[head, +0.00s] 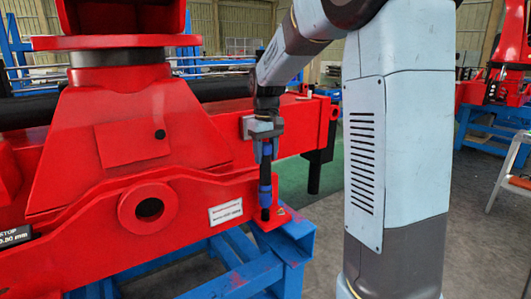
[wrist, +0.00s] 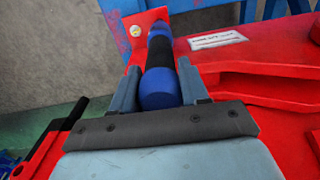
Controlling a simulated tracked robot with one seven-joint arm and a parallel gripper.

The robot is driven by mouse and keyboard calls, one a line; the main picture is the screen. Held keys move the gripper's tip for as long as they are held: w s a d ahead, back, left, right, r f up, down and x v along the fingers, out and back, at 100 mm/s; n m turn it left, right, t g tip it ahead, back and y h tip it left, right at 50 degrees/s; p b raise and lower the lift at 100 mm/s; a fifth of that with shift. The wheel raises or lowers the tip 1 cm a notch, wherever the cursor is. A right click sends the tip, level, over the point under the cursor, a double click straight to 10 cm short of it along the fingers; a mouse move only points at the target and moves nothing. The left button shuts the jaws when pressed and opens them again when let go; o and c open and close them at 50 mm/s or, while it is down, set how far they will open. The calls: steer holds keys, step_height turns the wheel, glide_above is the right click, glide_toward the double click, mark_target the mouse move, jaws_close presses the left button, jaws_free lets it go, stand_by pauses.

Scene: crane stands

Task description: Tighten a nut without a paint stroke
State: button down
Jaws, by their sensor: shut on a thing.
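My gripper (head: 264,140) is shut on an upright blue and black tool (head: 265,180). In the wrist view, my gripper's fingers (wrist: 159,92) lie on both sides of the tool's blue end (wrist: 160,88), and its black middle and blue far end point away. The tool's lower end is at a red foot plate (head: 282,216) of the crane. The nut under the tool is hidden, and I cannot tell whether the tool sits on it. No paint stroke can be made out.
The red crane frame (head: 110,150) stands close to the left of my gripper, with a white label (head: 225,212) on it. A blue stand (head: 262,262) carries the foot plate. A ladder (head: 511,172) and another red crane stand far right. Green floor lies behind.

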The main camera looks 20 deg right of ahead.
steer(key=shift+f, duration=0.5)
stand_by(3.0)
